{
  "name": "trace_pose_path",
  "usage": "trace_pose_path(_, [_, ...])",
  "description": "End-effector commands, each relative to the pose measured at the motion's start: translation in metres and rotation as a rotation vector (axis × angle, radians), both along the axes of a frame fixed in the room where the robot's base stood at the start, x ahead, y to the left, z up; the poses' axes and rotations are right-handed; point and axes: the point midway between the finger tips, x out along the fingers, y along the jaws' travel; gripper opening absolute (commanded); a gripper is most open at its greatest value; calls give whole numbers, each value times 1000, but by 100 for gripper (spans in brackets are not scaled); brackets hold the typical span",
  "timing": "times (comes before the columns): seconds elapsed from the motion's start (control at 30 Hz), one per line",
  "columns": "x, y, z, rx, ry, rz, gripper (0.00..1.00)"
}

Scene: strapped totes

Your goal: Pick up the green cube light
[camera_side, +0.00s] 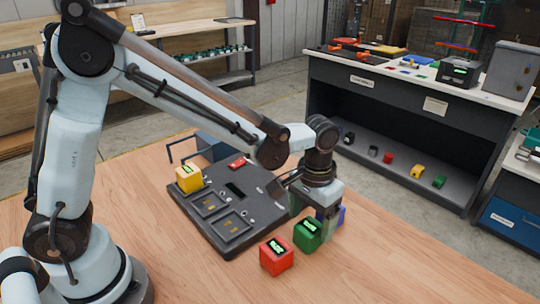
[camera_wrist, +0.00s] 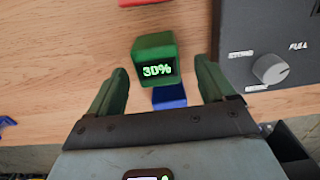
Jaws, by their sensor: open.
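The green cube light (camera_side: 307,236) sits on the wooden table in front of the dark panel board. In the wrist view the green cube (camera_wrist: 154,47) shows a lit "30%" display and lies between the tips of my open fingers, with a gap on each side. My gripper (camera_side: 318,214) points down, close beside and behind the green cube in the side view. I cannot tell its exact height over the table. A blue cube (camera_side: 341,214) is partly hidden by my gripper; it also shows in the wrist view (camera_wrist: 169,99), near the green cube.
A red cube (camera_side: 276,257) stands close to the left of the green one. The board, with a knob (camera_wrist: 271,69), lies close to my right finger. The table's front right is clear.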

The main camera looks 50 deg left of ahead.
Motion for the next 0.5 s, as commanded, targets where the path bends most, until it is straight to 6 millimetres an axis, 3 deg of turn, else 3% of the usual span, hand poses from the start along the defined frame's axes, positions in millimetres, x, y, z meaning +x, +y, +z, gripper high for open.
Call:
trace_pose_path(0.23, [-4,-3,-32,0,0,-1,83])
trace_pose_path(0.5, [-4,-2,-40,0,0,-1,83])
